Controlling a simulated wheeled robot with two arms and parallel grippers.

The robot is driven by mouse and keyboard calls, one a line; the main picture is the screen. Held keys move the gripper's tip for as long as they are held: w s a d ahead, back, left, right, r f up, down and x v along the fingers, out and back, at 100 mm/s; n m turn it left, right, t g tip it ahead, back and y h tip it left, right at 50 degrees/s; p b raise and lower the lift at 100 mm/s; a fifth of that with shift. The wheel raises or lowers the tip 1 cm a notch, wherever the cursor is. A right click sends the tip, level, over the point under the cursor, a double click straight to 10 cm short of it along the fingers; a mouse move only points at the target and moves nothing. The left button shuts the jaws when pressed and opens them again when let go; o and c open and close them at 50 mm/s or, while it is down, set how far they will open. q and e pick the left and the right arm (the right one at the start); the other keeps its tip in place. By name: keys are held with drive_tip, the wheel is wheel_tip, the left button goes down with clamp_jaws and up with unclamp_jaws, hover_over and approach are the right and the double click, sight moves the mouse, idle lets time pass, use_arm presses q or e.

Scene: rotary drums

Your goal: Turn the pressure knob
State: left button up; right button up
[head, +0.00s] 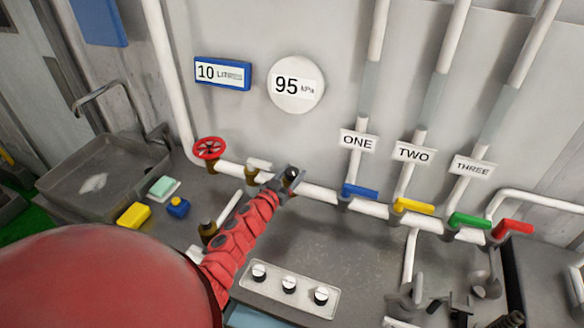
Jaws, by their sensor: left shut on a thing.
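My left gripper (290,179) reaches up from the lower left to the white horizontal pipe. It is shut on a small dark knob (292,173) on the pipe, taken as the pressure knob. The jaws hide most of this knob, so its angle cannot be read. A round white gauge (296,85) on the wall above reads 95 kPa. I cannot make out my right gripper.
A red valve wheel (209,148) and a blue "10" litre display (222,73) are to the left. Blue, yellow, green and red lever handles (360,191) line the pipe to the right. A panel with three knobs (289,287) lies on the counter in front. A sink (105,175) is at left.

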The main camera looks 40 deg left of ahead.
use_arm(q)
drive_tip(key=shift+r+m+h+p, duration=0.1)
drive_tip(key=shift+m+h+p, duration=0.45)
drive_tip(key=shift+h, duration=0.45)
drive_tip(key=shift+m+h, duration=0.45)
drive_tip(key=shift+h, duration=0.15)
drive_tip(key=o, duration=1.4)
